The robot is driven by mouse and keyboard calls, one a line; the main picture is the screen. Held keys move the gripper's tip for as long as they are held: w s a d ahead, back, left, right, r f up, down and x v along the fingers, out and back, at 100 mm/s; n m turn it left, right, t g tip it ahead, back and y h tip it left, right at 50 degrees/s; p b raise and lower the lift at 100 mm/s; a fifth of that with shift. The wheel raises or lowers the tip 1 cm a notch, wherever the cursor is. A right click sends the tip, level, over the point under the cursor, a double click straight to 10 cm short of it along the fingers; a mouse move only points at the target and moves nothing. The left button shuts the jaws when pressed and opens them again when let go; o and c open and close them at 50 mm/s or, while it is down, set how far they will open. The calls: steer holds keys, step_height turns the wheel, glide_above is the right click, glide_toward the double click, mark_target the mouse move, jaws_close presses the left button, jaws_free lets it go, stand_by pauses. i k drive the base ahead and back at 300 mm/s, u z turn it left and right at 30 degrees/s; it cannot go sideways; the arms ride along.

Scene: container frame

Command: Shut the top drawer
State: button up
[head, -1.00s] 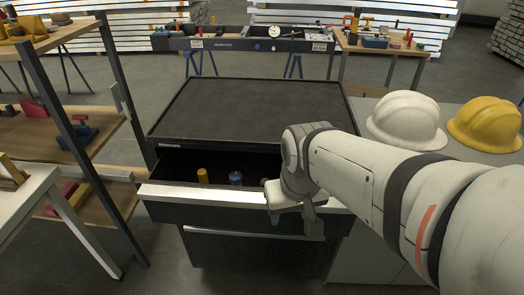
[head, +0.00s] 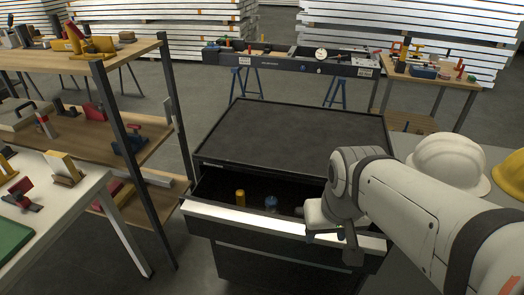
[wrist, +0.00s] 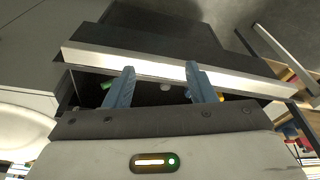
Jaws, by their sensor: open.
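The top drawer (head: 228,219) of the dark cabinet (head: 300,127) stands pulled out, its light metal front edge facing me. A yellow item (head: 240,197) and a blue item (head: 271,203) stand inside it. My gripper (head: 335,238) is at the right part of the drawer front in the head view. In the wrist view my gripper (wrist: 158,84) has two blue fingers apart with nothing held between them. The fingertips lie over or near the light front edge (wrist: 150,62); I cannot tell whether they touch it.
A white table (head: 60,205) and a wooden shelf rack (head: 130,150) with tools stand to the left. A white helmet (head: 449,163) and a yellow helmet (head: 511,175) sit on a grey surface at the right. Workbenches stand behind the cabinet.

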mark_target(211, 211)
steer(key=u, duration=0.7)
steer(key=k, duration=0.55)
steer(key=z, duration=1.75)
